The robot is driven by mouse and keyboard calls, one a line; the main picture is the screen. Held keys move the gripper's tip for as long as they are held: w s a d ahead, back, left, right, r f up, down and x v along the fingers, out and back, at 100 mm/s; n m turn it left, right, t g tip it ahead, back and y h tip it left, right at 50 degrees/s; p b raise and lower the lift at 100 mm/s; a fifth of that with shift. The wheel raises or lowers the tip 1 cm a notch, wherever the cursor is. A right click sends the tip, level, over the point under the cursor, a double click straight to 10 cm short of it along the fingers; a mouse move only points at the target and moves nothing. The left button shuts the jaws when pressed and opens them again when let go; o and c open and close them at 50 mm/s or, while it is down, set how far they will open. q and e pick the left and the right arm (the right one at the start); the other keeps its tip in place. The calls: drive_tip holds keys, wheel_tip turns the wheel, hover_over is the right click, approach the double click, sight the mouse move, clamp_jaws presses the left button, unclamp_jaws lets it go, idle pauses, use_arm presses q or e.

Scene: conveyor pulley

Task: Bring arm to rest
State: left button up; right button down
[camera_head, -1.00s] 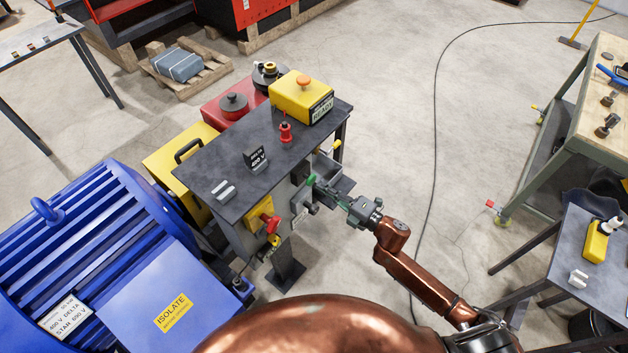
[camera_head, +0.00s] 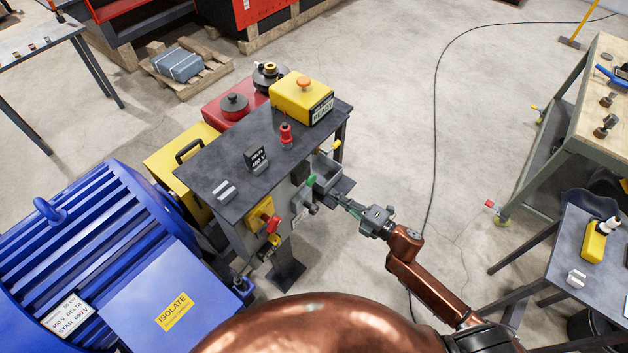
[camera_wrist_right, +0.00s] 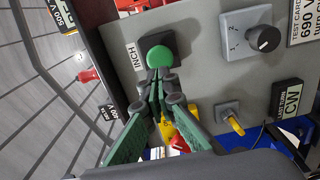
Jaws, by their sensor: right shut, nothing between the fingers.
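My right arm (camera_head: 420,272) reaches in from the lower right, copper coloured. My right gripper (camera_head: 338,198) is shut and empty, with its fingertips a short way from the side panel of the control stand (camera_head: 205,163). The green INCH button (camera_head: 311,180) on that panel is just left of the fingertips, with a visible gap. In the right wrist view the closed green fingers (camera_wrist_right: 162,86) point at the green button (camera_wrist_right: 160,56) and overlap its lower edge in the picture. My left gripper is not in view.
The wrist view shows a black knob (camera_wrist_right: 264,38) and a yellow toggle (camera_wrist_right: 235,125). A blue motor (camera_head: 85,240) stands left, a workbench (camera_head: 603,125) right. Between stand and bench is open floor.

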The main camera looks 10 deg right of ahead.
drive_tip(key=shift+s+d, duration=0.1)
drive_tip(key=shift+s, duration=0.05)
drive_tip(key=shift+f, duration=0.1)
idle(0.3)
